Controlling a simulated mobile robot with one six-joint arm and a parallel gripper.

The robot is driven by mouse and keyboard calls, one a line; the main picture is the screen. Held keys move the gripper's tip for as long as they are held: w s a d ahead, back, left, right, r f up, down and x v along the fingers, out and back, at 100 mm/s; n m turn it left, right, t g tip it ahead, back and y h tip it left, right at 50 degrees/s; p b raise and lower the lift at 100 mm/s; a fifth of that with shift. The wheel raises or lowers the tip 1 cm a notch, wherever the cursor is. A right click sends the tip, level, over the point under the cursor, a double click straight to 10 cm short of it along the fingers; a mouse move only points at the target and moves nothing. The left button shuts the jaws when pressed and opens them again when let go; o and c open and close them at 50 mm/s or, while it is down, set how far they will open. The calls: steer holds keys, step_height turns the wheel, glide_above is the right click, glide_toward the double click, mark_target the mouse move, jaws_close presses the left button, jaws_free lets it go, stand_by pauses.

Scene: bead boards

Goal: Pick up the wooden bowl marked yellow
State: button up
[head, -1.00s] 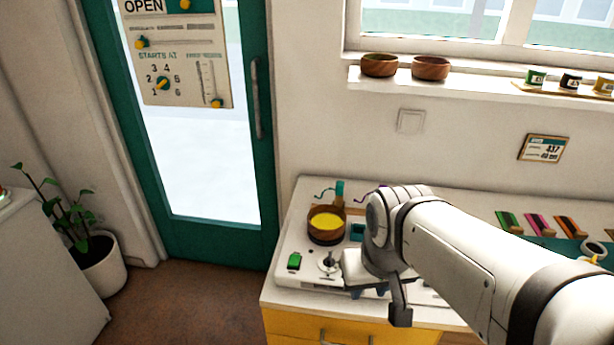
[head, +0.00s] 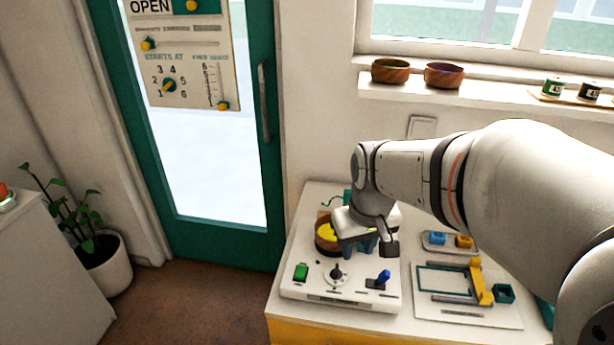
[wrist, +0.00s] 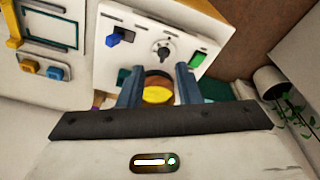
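A wooden bowl with a bright yellow inside (head: 325,240) sits at the back left of a white panel (head: 330,292) on the counter. My gripper (head: 362,246) is over the panel, just right of the bowl in the head view, and its body hides the bowl's right part. In the wrist view, the bowl (wrist: 157,90) shows between the two blue-grey fingers of my gripper (wrist: 158,82). The fingers are spread apart, with nothing held. I cannot tell how far above the bowl the fingertips are.
The panel carries a green block (head: 301,272), a dark knob (head: 336,272) and a blue-handled switch (head: 381,279). A board with a yellow and teal frame (head: 468,285) lies to the right. Two other wooden bowls (head: 390,71) (head: 443,75) stand on the windowsill.

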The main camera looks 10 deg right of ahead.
steer(key=w+a+f+n+g+p, duration=0.1)
steer(key=w+a+f+n+p, duration=0.15)
steer(key=w, duration=0.75)
steer(key=n+g+p, duration=0.1)
steer(key=n+p, duration=0.1)
glide_above(319, 237)
steer(key=w, duration=0.1)
step_height(319, 237, down, 6)
steer(key=shift+m, duration=0.35)
step_height(319, 237, down, 7)
steer(key=shift+s+r+p, duration=0.1)
steer(key=shift+p, duration=1.1)
steer(key=shift+f, duration=0.25)
steer(key=shift+c, duration=0.3)
jaws_close()
